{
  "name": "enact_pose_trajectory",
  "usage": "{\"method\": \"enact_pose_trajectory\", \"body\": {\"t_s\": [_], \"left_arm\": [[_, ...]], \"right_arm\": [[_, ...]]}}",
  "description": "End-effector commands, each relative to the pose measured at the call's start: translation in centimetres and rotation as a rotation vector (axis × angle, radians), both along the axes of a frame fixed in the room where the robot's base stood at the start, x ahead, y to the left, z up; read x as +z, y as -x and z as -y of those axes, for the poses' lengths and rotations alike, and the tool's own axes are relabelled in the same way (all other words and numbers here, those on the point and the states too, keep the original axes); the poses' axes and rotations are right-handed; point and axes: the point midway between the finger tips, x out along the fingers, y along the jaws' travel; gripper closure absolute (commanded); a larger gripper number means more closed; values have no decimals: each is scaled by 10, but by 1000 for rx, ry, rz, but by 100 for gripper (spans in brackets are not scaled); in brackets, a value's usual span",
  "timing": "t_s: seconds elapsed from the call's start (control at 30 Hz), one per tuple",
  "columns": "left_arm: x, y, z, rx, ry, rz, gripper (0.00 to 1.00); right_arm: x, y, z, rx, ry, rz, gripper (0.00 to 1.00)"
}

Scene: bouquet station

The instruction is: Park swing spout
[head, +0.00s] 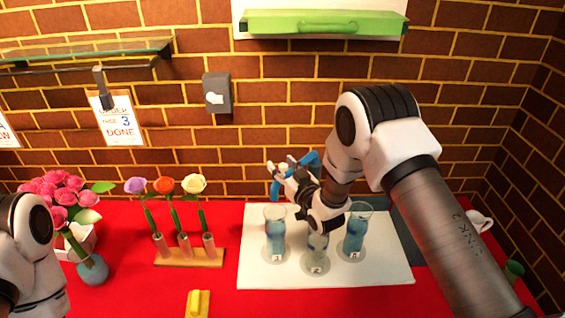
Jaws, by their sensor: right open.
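A blue curved piece (312,159), which looks like the swing spout, shows behind my right gripper, above the white board (385,268). Its base and full length are hidden by my gripper and arm. My right gripper (280,172) is open, right at the blue piece; I cannot tell whether they touch.
A wooden stand (190,258) holds three flowers in tubes. A vase (92,268) stands near pink roses (60,195) at the left. A yellow block (198,303) lies at the front. A white cup (480,220) is at the right. Red cloth is clear between stand and board.

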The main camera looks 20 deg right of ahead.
Motion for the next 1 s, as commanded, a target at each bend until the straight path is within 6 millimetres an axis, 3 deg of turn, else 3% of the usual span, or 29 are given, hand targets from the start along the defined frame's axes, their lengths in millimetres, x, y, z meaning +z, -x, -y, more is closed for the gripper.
{"method": "enact_pose_trajectory", "body": {"t_s": [0.17,0.3,0.33,1.0], "left_arm": [[0,0,0,0,0,0,43],[0,0,0,0,0,-1,43],[0,0,0,0,0,-1,43],[-2,0,0,0,0,-1,43]], "right_arm": [[-1,0,0,0,0,0,51],[-1,0,0,0,0,0,97],[0,0,0,0,0,0,100],[-3,1,0,9,0,-6,100]]}}
